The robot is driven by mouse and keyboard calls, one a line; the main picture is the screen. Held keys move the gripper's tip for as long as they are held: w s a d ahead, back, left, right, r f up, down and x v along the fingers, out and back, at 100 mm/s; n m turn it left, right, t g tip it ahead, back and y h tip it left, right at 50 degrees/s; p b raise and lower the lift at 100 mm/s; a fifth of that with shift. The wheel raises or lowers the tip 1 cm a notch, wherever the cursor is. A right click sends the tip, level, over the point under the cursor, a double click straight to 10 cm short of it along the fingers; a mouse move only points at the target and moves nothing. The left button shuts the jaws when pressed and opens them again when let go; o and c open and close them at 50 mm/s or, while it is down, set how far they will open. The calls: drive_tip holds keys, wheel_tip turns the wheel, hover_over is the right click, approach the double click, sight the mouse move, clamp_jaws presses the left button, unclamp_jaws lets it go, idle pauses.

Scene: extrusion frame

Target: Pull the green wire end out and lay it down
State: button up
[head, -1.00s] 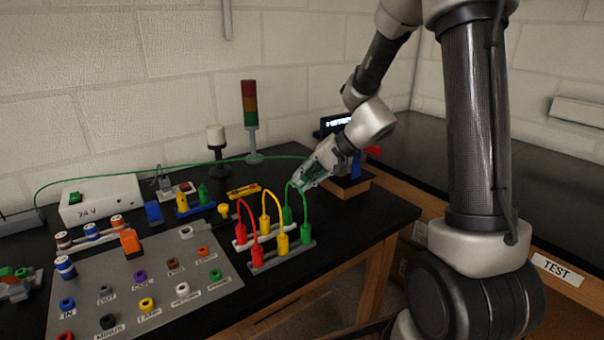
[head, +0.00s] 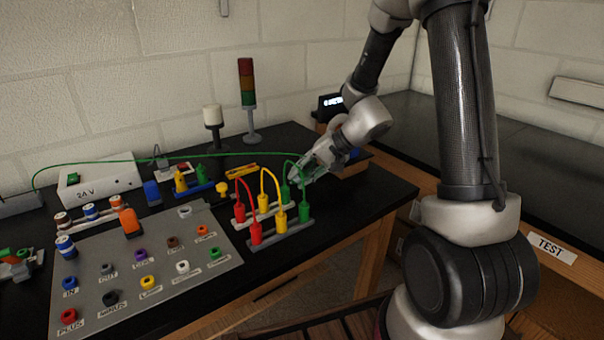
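A long green wire (head: 110,162) arches from the left, over the white 24 V box (head: 100,185), to the right behind the rack area. Its right end is lost near my arm. A short green lead (head: 289,162) arches between a green plug in the rear grey rack (head: 270,213) and a green plug (head: 305,206) in the front rack (head: 283,234). My gripper (head: 296,178) is low beside the rear green plug (head: 285,193) and partly overlaps the green lead. The fingers are small and partly hidden, so I cannot tell whether they are open or touch the plug.
Red (head: 246,184) and yellow (head: 270,180) leads stand just left of the green one. A grey panel (head: 200,268) with coloured sockets lies at the front left. A signal tower (head: 247,85) and a white-topped post (head: 213,118) stand behind. Some black tabletop right of the racks is bare.

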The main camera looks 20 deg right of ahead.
drive_tip(key=shift+o, duration=1.1)
drive_tip(key=v, duration=1.2)
drive_tip(key=s+d+r+n+h, duration=0.1)
drive_tip(key=s+d+r+h, duration=0.1)
drive_tip(key=s, duration=0.5)
drive_tip(key=s+d+r+n+h, duration=0.2)
drive_tip(key=s+r+h, duration=0.1)
drive_tip(key=s, duration=0.5)
drive_tip(key=s+d+r+n+h, duration=0.2)
drive_tip(key=s+d+r+h, duration=0.1)
drive_tip(key=s+r, duration=0.2)
drive_tip(key=s, duration=0.2)
drive_tip(key=shift+s, duration=0.25)
idle(2.0)
